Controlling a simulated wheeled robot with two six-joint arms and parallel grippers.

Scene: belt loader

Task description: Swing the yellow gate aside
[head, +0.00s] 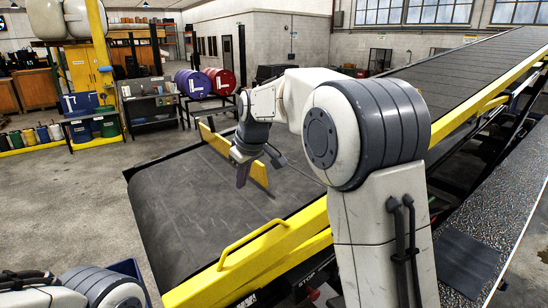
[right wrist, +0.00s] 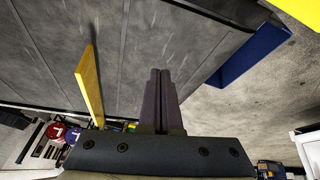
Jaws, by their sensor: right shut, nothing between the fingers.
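The yellow gate (head: 215,142) is a flat bar standing on edge over the dark belt (head: 170,205), slanting across it in the head view. In the right wrist view the gate (right wrist: 91,88) stands left of my fingers, with a clear gap between. My right gripper (head: 242,180) points down over the belt and hides the middle of the gate in the head view. Its dark fingers (right wrist: 160,75) are together and hold nothing. Only part of my left arm shows at the lower left; its gripper is out of the picture.
A yellow side rail (head: 250,260) with a raised handle edges the near side of the belt. The inclined conveyor (head: 460,75) rises at the right. A blue bin (head: 130,272) is at the lower left; purple (head: 192,83) and red (head: 221,80) drums stand behind.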

